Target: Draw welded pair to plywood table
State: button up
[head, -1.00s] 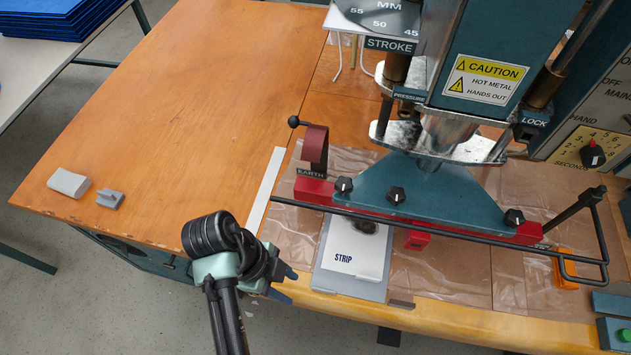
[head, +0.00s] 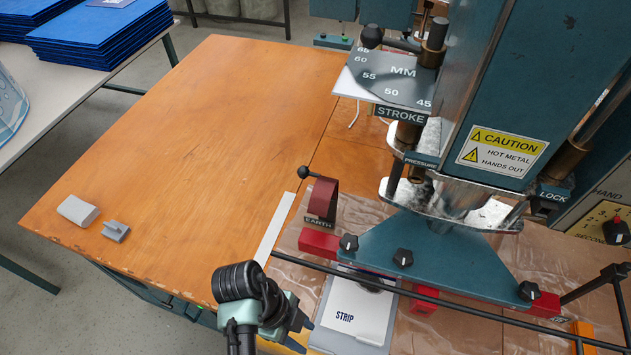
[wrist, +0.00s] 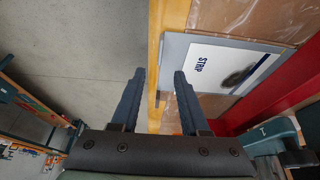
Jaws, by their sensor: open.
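A white sheet marked STRIP (head: 352,318) lies on a grey plate (head: 327,340) at the front edge of the press bed. Its rear part is under the red and teal press head (head: 430,262). Both also show in the wrist view, the white sheet (wrist: 212,75) with a dark round patch and the grey plate (wrist: 172,55) reaching to the wooden edge. My gripper (head: 306,334) is open and empty beside the plate's left front corner. In the wrist view its fingers (wrist: 160,75) point at the bed edge near the plate. The plywood table (head: 200,150) extends left, its top mostly bare.
Two small grey pieces (head: 78,210) (head: 116,231) lie at the table's left front corner. A black rail (head: 400,290) crosses in front of the press head. A dark red EARTH clamp (head: 322,200) stands left of it. Blue sheets (head: 100,40) are stacked on a side table.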

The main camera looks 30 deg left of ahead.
aim_at(322, 350)
jog(key=x, duration=0.9)
jog(key=shift+w+f, duration=0.1)
jog(key=shift+f, duration=0.15)
grip_shut()
dwell(1.0)
